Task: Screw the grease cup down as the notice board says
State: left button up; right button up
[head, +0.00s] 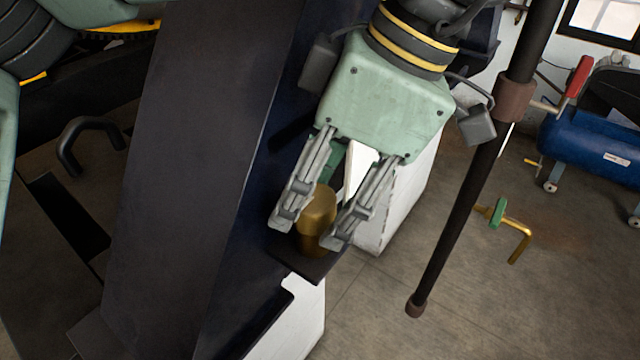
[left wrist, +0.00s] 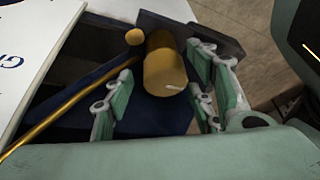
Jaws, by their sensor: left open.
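The brass grease cup (head: 316,218) stands on a small dark bracket at the edge of a dark blue frame. It also shows in the left wrist view (left wrist: 164,66), with a pale mark on its near end. My left gripper (head: 310,232) is open, with one finger on each side of the cup. In the left wrist view the left gripper's fingers (left wrist: 160,110) stand apart; I cannot tell whether either touches the cup. The notice board cannot be made out for certain, and no instruction text is readable. My right gripper is not in view.
A dark upright pole (head: 460,180) stands to the right.

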pick_arm(q)
jog(key=shift+s, duration=0.15)
jog(key=c, duration=0.6)
jog(key=shift+c, duration=0.8)
jog(key=shift+r, duration=0.1)
jog(key=shift+c, duration=1.5)
jog(key=shift+m+t, duration=0.3)
jog(key=shift+m, duration=0.3)
jog(key=shift+s+m+t, duration=0.1)
jog(key=shift+m+t, duration=0.3)
jog(key=shift+m, duration=1.4)
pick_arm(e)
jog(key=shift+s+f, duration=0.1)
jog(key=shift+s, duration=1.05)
